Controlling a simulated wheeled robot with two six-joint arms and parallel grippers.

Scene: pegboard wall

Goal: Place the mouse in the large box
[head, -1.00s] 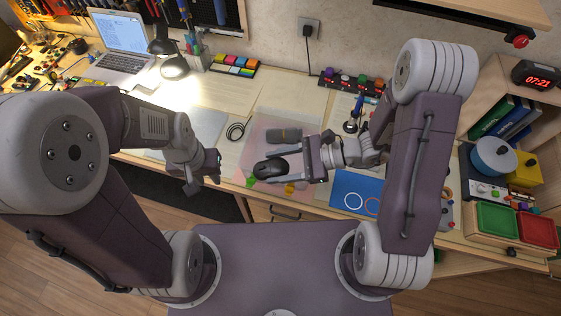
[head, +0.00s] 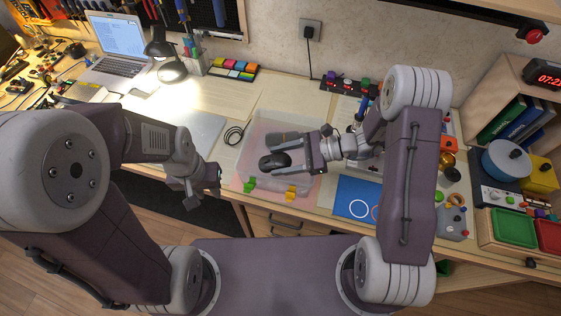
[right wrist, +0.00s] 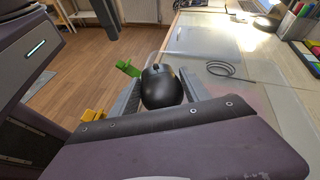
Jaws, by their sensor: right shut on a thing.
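The black mouse (head: 275,162) is between the fingers of my right gripper (head: 284,160), which is shut on it. The mouse also shows in the right wrist view (right wrist: 162,88), between the two grey fingers. Below it in the head view is a clear, pinkish see-through box (head: 262,128) on the table, with a green clip (head: 250,185) and a yellow clip (head: 290,192) at its near side. The mouse appears over the box; its exact height is hard to tell. My left gripper (head: 202,193) looks open and empty, left of the box near the table's front edge.
A blue sheet with circles (head: 356,200) is right of the box. A coiled black cable (head: 234,135) and a laptop (head: 119,47) are to the left. Trays and a shelf with binders fill the right.

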